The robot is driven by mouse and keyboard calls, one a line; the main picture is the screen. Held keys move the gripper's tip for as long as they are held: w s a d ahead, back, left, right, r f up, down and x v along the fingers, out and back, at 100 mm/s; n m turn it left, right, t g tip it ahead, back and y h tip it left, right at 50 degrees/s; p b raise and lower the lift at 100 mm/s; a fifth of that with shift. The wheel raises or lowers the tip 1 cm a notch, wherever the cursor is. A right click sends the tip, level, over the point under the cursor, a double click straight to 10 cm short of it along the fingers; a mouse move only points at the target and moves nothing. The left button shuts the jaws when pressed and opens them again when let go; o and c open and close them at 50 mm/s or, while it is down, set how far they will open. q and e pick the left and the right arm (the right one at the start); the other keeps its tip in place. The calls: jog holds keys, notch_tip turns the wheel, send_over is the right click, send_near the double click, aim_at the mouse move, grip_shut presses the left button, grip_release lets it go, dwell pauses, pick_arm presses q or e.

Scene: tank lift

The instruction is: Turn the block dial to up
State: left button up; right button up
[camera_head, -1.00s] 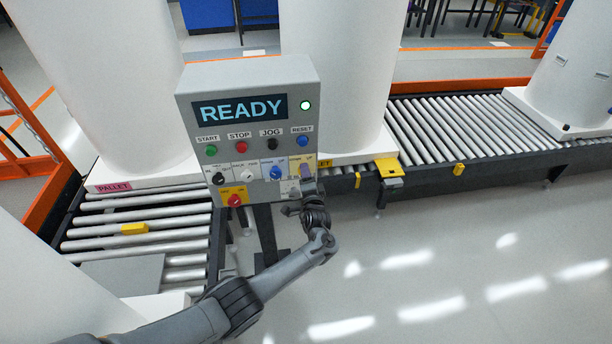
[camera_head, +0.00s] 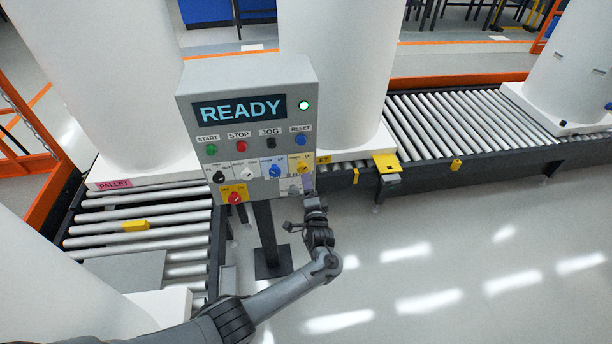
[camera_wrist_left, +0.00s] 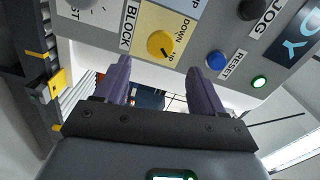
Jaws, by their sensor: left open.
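The block dial is the yellow knob (camera_head: 303,167) on a yellow patch at the right of the grey control panel (camera_head: 250,72). In the left wrist view the yellow knob (camera_wrist_left: 160,44) sits beside the word BLOCK, with DOWN and UP marked on its patch. Its dark pointer mark slants to the lower right, on the UP side. My left gripper (camera_head: 309,184) is just below the dial in the head view. In the wrist view its two purple fingers (camera_wrist_left: 158,68) are spread apart with nothing between them, clear of the knob. My right gripper is not in view.
A blue dial (camera_head: 275,171) is left of the block dial, and a red knob (camera_head: 235,198) is lower left. The blue RESET button (camera_head: 302,140) is above. The screen reads READY with a green light. Roller conveyors (camera_head: 460,125) run behind; the floor at right is clear.

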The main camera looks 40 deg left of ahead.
pick_arm(q)
jog(key=v, duration=0.4)
jog(key=shift+s+p, duration=0.1)
jog(key=shift+p, duration=0.2)
jog(key=shift+d, duration=0.1)
